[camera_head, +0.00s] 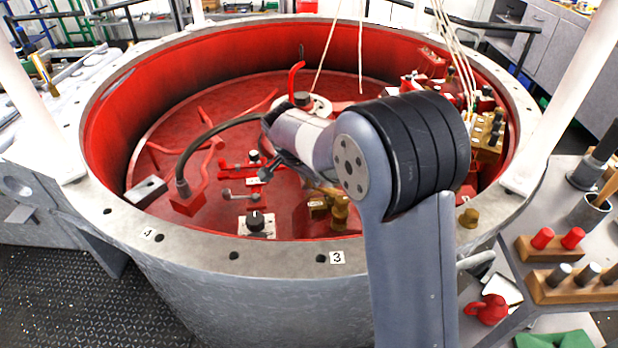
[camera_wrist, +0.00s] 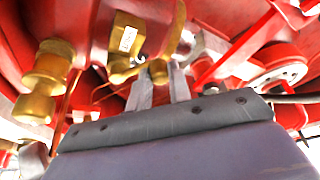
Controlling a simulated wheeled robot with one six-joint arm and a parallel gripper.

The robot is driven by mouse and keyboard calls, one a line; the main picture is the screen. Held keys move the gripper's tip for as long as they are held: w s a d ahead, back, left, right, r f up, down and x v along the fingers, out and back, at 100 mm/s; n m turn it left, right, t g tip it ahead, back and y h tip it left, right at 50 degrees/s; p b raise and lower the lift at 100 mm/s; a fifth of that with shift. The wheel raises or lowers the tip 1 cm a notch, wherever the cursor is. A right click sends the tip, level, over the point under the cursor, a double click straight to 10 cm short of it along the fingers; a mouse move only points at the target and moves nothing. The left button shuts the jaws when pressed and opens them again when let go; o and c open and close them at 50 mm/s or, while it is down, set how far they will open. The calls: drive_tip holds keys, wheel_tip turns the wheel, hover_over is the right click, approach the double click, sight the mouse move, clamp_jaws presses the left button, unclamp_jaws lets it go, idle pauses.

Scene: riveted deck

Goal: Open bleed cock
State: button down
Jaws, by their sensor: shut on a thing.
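The bleed cock (camera_wrist: 126,38) appears to be the brass fitting with a white label in the wrist view. A small brass lever end (camera_wrist: 158,71) beside it sits between the fingertips of my gripper (camera_wrist: 160,76), which is shut on it. Brass fittings also show in the head view, (camera_head: 318,207) low on the red floor of the round well. There my wrist and forearm reach over the rim and hide most of the gripper and the grasped part. I cannot tell the lever's exact angle.
A larger stepped brass fitting (camera_wrist: 42,82) stands left of my gripper in the wrist view. In the head view, a black knob (camera_head: 255,221) on a white plate and a curved black hose (camera_head: 210,135) are nearby. The grey rim (camera_head: 190,240) surrounds the well.

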drive_tip(key=c, duration=1.3)
unclamp_jaws()
drive_tip(key=p+v, duration=0.1)
drive_tip(key=v, duration=0.9)
drive_tip(key=shift+r, duration=0.4)
drive_tip(key=shift+a, duration=0.1)
drive_tip(key=b+x, duration=0.1)
drive_tip(key=x, duration=1)
drive_tip(key=shift+s, duration=0.1)
drive_tip(key=shift+s+n, duration=0.2)
drive_tip(key=shift+n, duration=0.1)
